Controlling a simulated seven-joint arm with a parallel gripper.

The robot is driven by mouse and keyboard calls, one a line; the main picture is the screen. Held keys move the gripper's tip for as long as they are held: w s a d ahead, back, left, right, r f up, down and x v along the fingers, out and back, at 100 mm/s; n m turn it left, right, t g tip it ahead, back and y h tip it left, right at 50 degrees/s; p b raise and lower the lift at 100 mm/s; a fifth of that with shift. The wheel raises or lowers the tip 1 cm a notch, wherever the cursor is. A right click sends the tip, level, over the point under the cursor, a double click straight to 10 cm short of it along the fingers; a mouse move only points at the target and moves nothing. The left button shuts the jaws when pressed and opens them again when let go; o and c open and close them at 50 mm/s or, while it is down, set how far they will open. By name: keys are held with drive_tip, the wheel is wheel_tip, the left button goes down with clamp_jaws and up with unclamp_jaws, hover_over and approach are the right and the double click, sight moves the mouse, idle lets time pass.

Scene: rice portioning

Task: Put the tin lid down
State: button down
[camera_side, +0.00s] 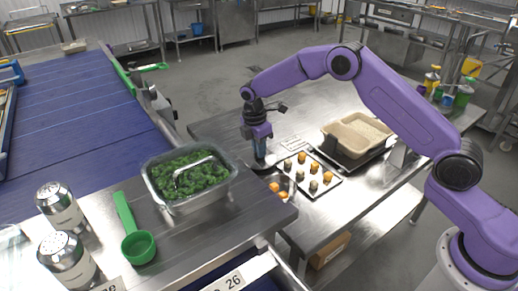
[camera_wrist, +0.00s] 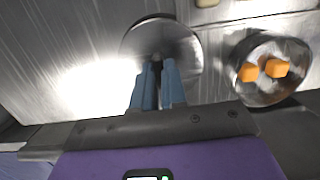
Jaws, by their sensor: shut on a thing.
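The tin lid (camera_wrist: 183,49) is a round, shiny metal disc under my fingers in the wrist view. In the side view only a thin part of it shows (camera_side: 262,166), below my fingers and beside the metal bowl. My gripper (camera_wrist: 158,66) points down with its two blue fingers close together, shut on the lid near its middle. In the side view my gripper (camera_side: 260,158) is low over the steel table (camera_side: 225,128). I cannot tell whether the lid touches the table. The fingers hide the lid's grip.
A metal bowl (camera_wrist: 240,88) with orange cubes stands close on the right in the wrist view. A clear tub (camera_side: 205,200) of greens stands at the left. Bare steel lies left of the lid.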

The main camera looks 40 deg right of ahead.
sight(255, 153)
drive_tip(key=shift+f, duration=0.45)
drive_tip(key=c, duration=1.2)
unclamp_jaws()
drive_tip(key=r, duration=0.4)
drive_tip(key=a+r, duration=0.1)
drive_tip(key=r, duration=0.7)
drive_tip(key=shift+a+r, duration=0.25)
drive_tip(key=shift+r, duration=0.05)
